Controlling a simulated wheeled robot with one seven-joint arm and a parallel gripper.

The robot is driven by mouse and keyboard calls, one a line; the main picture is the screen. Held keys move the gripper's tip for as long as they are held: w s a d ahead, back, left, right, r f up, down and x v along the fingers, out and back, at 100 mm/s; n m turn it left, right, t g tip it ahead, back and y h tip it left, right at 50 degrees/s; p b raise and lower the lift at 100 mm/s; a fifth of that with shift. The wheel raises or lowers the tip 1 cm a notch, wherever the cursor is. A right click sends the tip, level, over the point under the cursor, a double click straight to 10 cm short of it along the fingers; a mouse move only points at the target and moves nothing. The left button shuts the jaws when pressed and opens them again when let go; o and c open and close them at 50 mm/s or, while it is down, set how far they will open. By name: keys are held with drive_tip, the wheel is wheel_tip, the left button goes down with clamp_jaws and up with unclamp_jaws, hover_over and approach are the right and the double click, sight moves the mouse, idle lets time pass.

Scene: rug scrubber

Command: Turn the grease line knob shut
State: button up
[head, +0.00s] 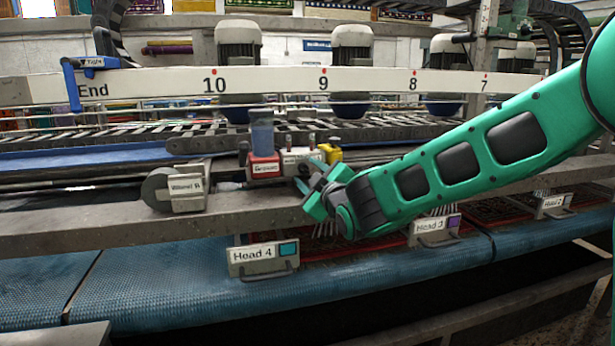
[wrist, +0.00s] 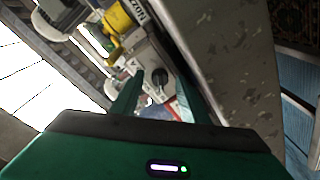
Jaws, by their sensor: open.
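My gripper (head: 312,188) is open in front of a small row of labelled blocks on the machine rail. In the wrist view its two green fingers (wrist: 158,92) stand apart. A small black knob (wrist: 160,76) on a pale grey block (wrist: 143,56) shows between the fingertips; I cannot tell whether they touch it. The label on this block is too cut off to read surely, so I cannot confirm it is the grease line. In the head view the white labelled block (head: 297,157) sits between a red block (head: 264,167) and a yellow block (head: 330,152).
The grey rail (head: 100,226) runs close beside my gripper. A grey unit with a round drum (head: 187,193) stands to the left. The Head 4 box (head: 263,259) and Head 3 box (head: 435,230) sit below, above the blue belt (head: 170,280).

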drive_tip(key=shift+w+a, duration=0.1)
drive_tip(key=shift+w, duration=0.15)
clamp_jaws()
drive_tip(key=shift+m, duration=0.3)
drive_tip(key=m, duration=0.5)
drive_tip(key=shift+f+t, duration=0.2)
drive_tip(key=shift+t, duration=0.2)
drive_tip(key=m, duration=0.6)
drive_tip(key=shift+m+t+h, duration=0.3)
